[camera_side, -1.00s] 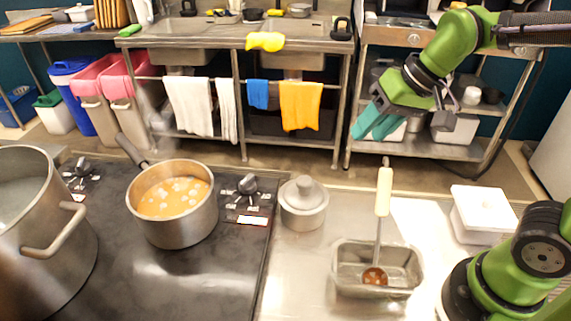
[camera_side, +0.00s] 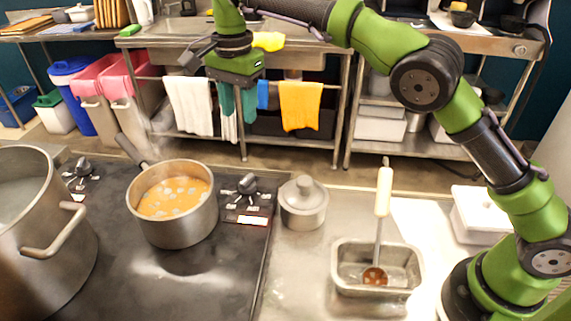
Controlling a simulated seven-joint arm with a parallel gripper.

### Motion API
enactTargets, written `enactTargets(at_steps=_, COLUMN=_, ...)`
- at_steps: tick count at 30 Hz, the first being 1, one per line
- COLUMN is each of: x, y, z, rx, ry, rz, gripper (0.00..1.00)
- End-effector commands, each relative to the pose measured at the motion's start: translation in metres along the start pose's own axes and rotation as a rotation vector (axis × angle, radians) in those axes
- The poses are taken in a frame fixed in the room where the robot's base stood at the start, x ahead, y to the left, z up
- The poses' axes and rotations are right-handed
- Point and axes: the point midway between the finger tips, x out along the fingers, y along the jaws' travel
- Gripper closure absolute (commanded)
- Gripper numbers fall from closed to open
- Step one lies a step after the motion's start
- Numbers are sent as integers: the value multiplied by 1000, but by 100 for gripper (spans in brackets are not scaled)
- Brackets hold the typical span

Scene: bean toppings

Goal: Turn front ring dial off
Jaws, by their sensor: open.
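Two black ring dials show on the stove top (camera_side: 130,275). One dial (camera_side: 247,184) is to the right of the pot of orange soup (camera_side: 180,228), above a small white and red label. The other dial (camera_side: 82,168) is at the left, between the large pot and the soup pot. Which one is the front dial is not marked legibly. My gripper (camera_side: 238,103) hangs with its teal fingers pointing down and apart, empty. It appears above the right dial in the picture, clear of it.
The soup pot's dark handle (camera_side: 132,150) points up and left. A large pot (camera_side: 30,240) stands at the left. A small lidded pot (camera_side: 303,208) is right of the right dial. A metal tray (camera_side: 345,285) holds a ladle (camera_side: 383,195).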

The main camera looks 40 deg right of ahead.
Motion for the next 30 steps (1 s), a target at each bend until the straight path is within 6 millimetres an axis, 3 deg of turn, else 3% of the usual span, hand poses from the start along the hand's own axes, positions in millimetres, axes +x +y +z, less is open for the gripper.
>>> enactTargets(at_steps=8, x=29, y=3, z=2, rx=19, ry=-8, rz=13, gripper=57)
enactTargets(at_steps=21, x=126, y=3, z=2, rx=18, ry=-7, rz=12, gripper=57)
enactTargets(at_steps=30, x=165, y=3, z=2, rx=17, ry=-7, rz=8, gripper=57)
